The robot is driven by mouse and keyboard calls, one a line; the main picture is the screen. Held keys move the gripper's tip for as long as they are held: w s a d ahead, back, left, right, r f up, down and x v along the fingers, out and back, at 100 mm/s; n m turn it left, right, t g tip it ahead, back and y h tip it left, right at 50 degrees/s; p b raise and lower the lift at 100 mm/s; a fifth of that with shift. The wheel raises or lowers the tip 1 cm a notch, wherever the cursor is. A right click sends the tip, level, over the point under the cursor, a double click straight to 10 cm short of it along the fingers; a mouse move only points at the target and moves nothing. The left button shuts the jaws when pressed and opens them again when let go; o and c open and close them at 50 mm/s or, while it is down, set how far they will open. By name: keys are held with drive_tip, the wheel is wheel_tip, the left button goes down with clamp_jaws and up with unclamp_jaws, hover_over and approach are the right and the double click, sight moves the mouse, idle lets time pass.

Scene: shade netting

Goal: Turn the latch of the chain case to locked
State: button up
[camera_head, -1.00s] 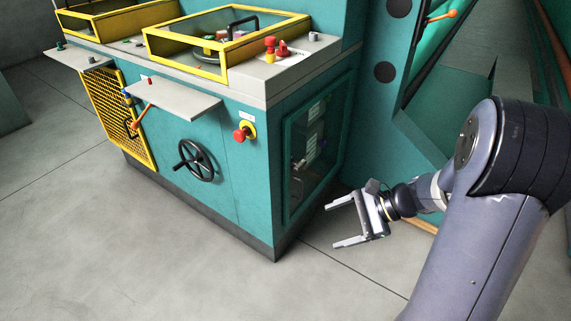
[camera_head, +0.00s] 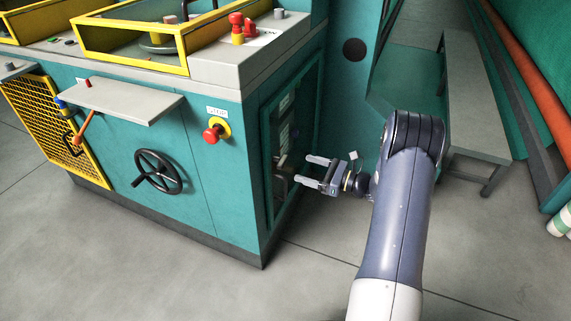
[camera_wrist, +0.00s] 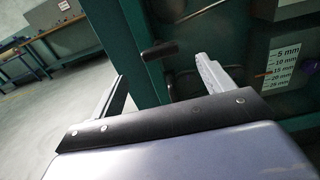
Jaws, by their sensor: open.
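My gripper (camera_head: 303,168) is open and empty at the right side of the teal machine, with its two fingers pointing at the recessed side panel (camera_head: 268,150). In the wrist view, a dark handle (camera_wrist: 160,50) on a bent stem sits just ahead of the gap between the fingers of my gripper (camera_wrist: 160,70). It looks like a latch handle, but I cannot tell for sure, nor whether it is locked. I see no clear contact between fingers and handle. In the head view small fittings (camera_head: 283,163) inside the dark panel are hard to make out.
The machine front holds a red stop knob (camera_head: 212,133), a black handwheel (camera_head: 158,172), a grey shelf (camera_head: 122,101) and a yellow mesh guard (camera_head: 62,130). A grey bench (camera_head: 470,110) stands right. A scale label (camera_wrist: 284,69) shows beside the handle. Floor in front is clear.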

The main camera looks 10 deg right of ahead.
sight(286, 163)
drive_tip(key=x, duration=0.7)
drive_tip(key=shift+a+b, duration=0.1)
drive_tip(key=shift+b, duration=0.3)
drive_tip(key=shift+c, duration=0.5)
drive_tip(key=c, duration=0.9)
